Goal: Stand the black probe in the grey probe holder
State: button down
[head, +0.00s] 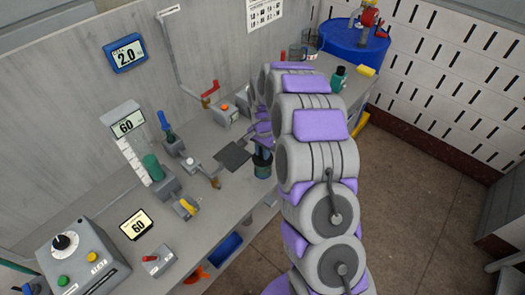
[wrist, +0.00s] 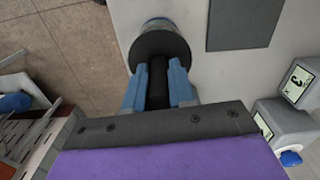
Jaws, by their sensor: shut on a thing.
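My gripper (wrist: 158,82) has its blue fingers on either side of a black cylinder, which I take to be the black probe (wrist: 157,88). It is shut on it. A wide black disc (wrist: 160,46) lies just beyond the fingertips, over a teal, glass-like body (wrist: 157,22). I cannot tell whether disc and probe are one piece. In the head view the teal vessel (head: 263,171) with its dark top stands at the bench's front edge, below my gripper (head: 262,140). I cannot make out for certain which grey fixture is the probe holder.
A dark square plate (head: 233,155) lies left of the vessel on the grey bench. Several small fixtures fill the bench further left, including a control box (head: 80,255) with a black knob. A blue drum (head: 355,42) stands at the back. Open floor (head: 420,200) lies right.

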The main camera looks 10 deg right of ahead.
jog(key=c, duration=1.6)
grip_release()
grip_shut()
jog(key=shift+r, duration=0.1)
jog(key=shift+r+p, duration=0.65)
jog(key=shift+r, duration=1.75)
jog(key=shift+r+p, duration=0.6)
jog(key=shift+r, duration=1.8)
jog(key=shift+a, duration=0.1)
